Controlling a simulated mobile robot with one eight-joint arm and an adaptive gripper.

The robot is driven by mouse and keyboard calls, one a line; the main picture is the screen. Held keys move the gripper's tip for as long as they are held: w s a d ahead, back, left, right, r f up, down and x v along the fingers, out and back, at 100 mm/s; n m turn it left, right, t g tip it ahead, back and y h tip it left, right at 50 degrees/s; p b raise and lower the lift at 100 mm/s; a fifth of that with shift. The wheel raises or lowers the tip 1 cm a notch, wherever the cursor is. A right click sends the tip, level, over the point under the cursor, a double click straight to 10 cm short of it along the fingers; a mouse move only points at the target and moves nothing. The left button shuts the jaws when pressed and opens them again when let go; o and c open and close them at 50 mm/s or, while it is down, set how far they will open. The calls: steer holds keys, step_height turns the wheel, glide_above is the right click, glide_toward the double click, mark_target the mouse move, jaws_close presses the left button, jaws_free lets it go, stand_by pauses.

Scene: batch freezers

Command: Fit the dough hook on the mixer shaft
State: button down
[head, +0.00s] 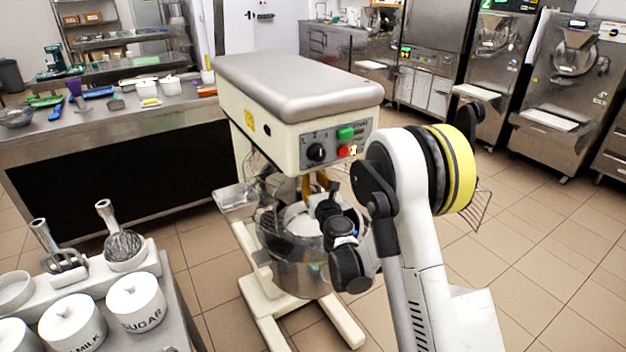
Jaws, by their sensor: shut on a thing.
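The planetary mixer (300,100) stands in the middle of the head view, cream with a grey top. Its metal bowl (290,255) is below the head. My white and black arm reaches in from the lower right, and my gripper (325,204) is between the mixer head and the bowl. My gripper is shut on the dough hook, which is mostly hidden behind the gripper and arm. The mixer shaft is also hidden, so I cannot tell whether hook and shaft touch.
At the lower left, a rack holds a whisk (123,242) and a flat beater (62,258); an empty round holder (15,290) is beside them. Lidded white jars (137,302) stand in front. A steel counter (110,125) is behind left. Steel freezers (575,95) line the right; floor there is clear.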

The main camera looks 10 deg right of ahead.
steer(key=shift+r, duration=0.15)
stand_by(0.6)
steer(key=shift+d+n+y+b, duration=0.15)
steer(key=shift+n+y, duration=0.25)
steer(key=shift+y, duration=0.2)
steer(key=shift+d+n+y+b, duration=0.15)
steer(key=shift+n+y, duration=0.25)
steer(key=shift+y, duration=0.2)
steer(key=n+g+y, duration=0.1)
steer(key=n+y, duration=0.1)
steer(key=y, duration=0.1)
steer(key=n+g+y, duration=0.2)
steer(key=n+y, duration=0.1)
steer(key=y, duration=0.1)
steer(key=shift+w+y, duration=0.1)
steer(key=shift+y, duration=0.2)
steer(key=c, duration=1.3)
jaws_free()
steer(key=shift+n+g, duration=0.3)
steer(key=shift+a, duration=0.1)
